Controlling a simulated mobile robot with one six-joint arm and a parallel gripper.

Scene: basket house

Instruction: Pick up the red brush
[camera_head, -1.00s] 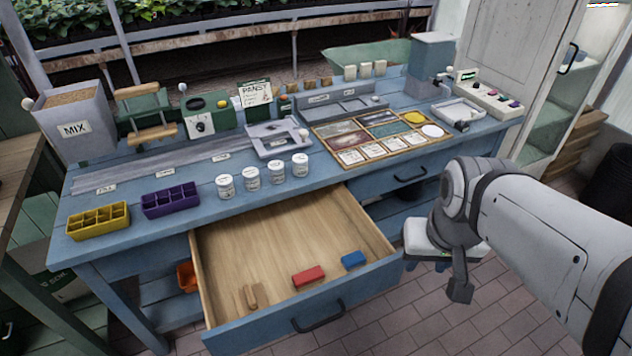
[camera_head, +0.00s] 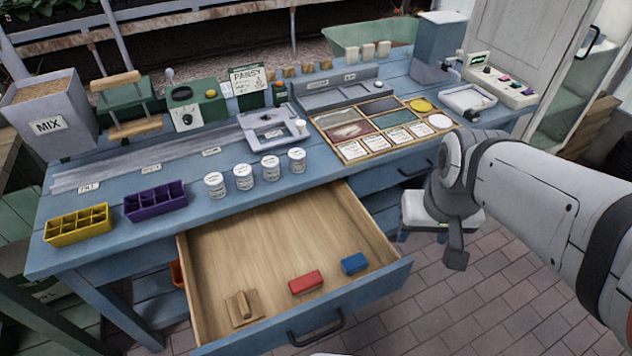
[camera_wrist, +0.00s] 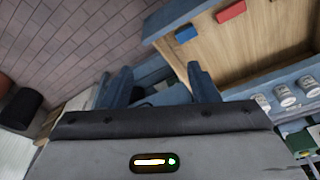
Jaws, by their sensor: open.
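The red brush (camera_head: 306,282) is a small red block lying flat in the open wooden drawer (camera_head: 255,245) of the blue bench. It also shows near the top of the wrist view (camera_wrist: 231,11). My gripper (camera_wrist: 158,76) is open in the wrist view, with its two dark fingers apart and no brush between them. The red brush is beyond the fingers, up and to the right there. In the head view my arm is right of the drawer, apart from the brush.
A blue block (camera_head: 354,263) lies just right of the red brush. A wooden piece (camera_head: 242,306) lies at the drawer's front left. White jars (camera_head: 243,177) stand on the bench above. A small white-topped stool (camera_head: 412,208) is near my arm. Brick floor is open at right.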

